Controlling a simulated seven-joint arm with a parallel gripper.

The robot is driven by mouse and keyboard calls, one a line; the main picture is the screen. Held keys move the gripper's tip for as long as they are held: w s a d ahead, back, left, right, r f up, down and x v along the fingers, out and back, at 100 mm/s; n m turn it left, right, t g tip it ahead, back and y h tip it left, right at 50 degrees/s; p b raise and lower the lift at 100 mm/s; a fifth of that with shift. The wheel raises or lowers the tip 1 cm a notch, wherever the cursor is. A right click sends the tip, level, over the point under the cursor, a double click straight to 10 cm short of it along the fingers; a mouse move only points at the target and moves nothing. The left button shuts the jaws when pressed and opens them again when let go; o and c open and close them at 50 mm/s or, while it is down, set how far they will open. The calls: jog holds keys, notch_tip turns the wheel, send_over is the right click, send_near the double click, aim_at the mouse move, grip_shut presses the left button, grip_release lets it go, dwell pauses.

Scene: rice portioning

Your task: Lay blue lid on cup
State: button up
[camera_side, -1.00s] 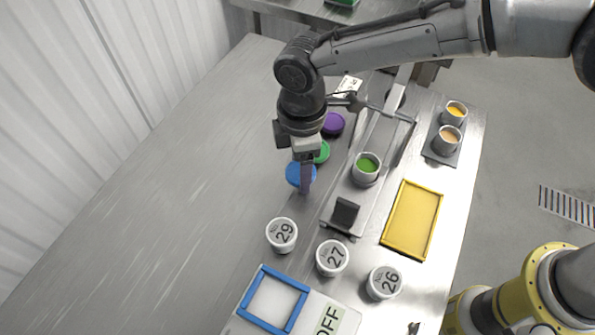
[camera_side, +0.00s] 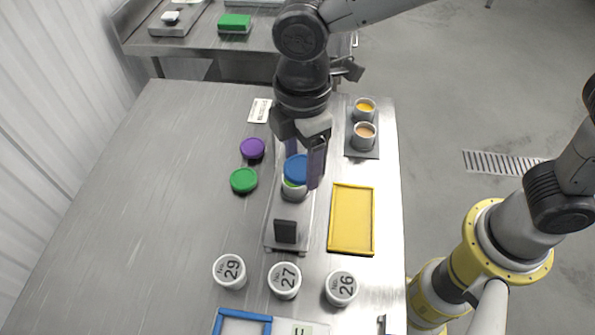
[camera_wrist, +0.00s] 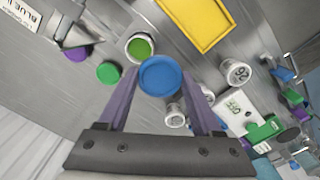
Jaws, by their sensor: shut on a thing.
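The round blue lid (camera_side: 297,169) is held between the two purple fingers of my gripper (camera_side: 304,166). The lid also shows between the fingers in the wrist view (camera_wrist: 160,76). The cup (camera_side: 294,194), pale with green contents, stands on a metal stand below the lid. In the side view the lid overlaps the cup's top and hides most of its mouth. In the wrist view the open cup (camera_wrist: 140,47) shows just beyond the lid, up and left of it, with its green contents visible. The lid appears above the cup and off its centre; the exact gap cannot be told.
A purple lid (camera_side: 252,148) and a green lid (camera_side: 243,181) lie left of the stand. A yellow tray (camera_side: 352,219) lies to the right. Cups 29 (camera_side: 230,271), 27 (camera_side: 285,280) and 26 (camera_side: 342,287) stand in front. Two filled cups stand behind on a dark tray (camera_side: 362,150).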

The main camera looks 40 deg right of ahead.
aim_at(295, 168)
jog(key=shift+w+d+f, duration=0.25)
jog(key=shift+w+f, duration=0.35)
jog(key=shift+f, duration=0.3)
jog(key=shift+w+d+f, duration=0.2)
jog(key=shift+w+f, duration=0.35)
jog(key=shift+f, duration=0.35)
jog(key=shift+w+d+f, duration=0.25)
jog(key=shift+w+f, duration=0.35)
jog(key=shift+f, duration=0.3)
jog(key=shift+f, duration=0.7)
dwell(0.5)
jog(key=o, duration=1.4)
jog(key=shift+c, duration=0.2)
jog(key=shift+r, duration=0.1)
notch_tip(295, 168, up, 7)
dwell(0.3)
